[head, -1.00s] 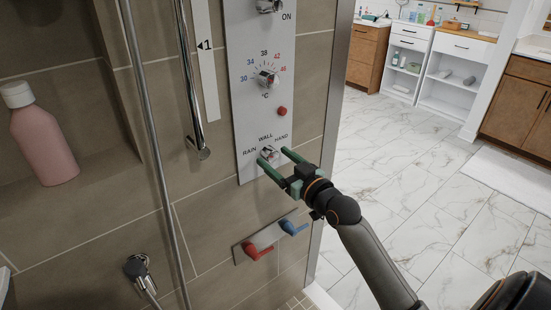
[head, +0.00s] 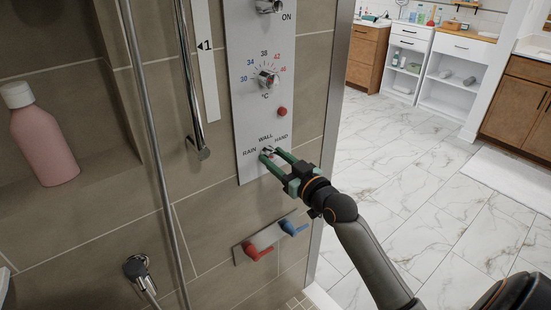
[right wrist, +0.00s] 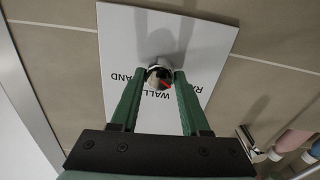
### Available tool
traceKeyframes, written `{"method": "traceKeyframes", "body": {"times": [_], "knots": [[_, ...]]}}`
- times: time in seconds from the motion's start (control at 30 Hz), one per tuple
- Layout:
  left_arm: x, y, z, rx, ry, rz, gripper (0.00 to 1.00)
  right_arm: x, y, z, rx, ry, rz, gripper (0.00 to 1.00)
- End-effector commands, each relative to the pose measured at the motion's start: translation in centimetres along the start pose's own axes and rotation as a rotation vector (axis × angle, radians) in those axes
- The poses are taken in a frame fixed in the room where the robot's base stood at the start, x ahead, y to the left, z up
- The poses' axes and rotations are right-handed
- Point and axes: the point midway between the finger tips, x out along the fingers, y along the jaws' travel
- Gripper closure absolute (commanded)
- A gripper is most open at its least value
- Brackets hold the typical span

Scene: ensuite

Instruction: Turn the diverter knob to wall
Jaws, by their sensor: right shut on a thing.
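The diverter knob (head: 268,151) is a small chrome knob low on the grey shower panel (head: 252,110), with the labels RAIN, WALL and HAND around it. My right gripper (head: 271,154) has its green fingers on either side of the knob and is shut on it. In the right wrist view the panel shows upside down, and the knob (right wrist: 158,70) sits between the fingertips (right wrist: 157,78). A red mark on the knob points down and right there, toward the side between WALL and RAIN. My left gripper is not in view.
A red button (head: 282,112) and a temperature knob (head: 267,79) are above. A shower hose and rail run to the left. Open marble floor (head: 430,190) lies right.

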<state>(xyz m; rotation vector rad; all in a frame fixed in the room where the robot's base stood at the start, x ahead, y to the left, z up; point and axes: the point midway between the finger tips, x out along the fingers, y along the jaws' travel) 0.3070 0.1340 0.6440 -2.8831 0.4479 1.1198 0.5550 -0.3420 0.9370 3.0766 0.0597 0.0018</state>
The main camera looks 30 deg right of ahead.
Motion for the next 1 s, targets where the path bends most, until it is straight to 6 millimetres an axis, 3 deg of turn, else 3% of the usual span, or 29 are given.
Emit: {"method": "traceKeyframes", "body": {"times": [0.1, 0.57, 1.0], "knots": [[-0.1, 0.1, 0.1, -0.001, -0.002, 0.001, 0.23, 0.0, 0.0, 0.0, 0.000, 0.000, 0.000, 1.00], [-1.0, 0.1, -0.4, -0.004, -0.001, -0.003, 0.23, 0.0, 0.1, -0.2, 0.073, -0.005, 0.000, 1.00], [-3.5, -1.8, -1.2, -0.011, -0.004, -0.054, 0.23, 0.0, 0.2, -0.4, 0.433, -0.020, 0.000, 1.00]]}}
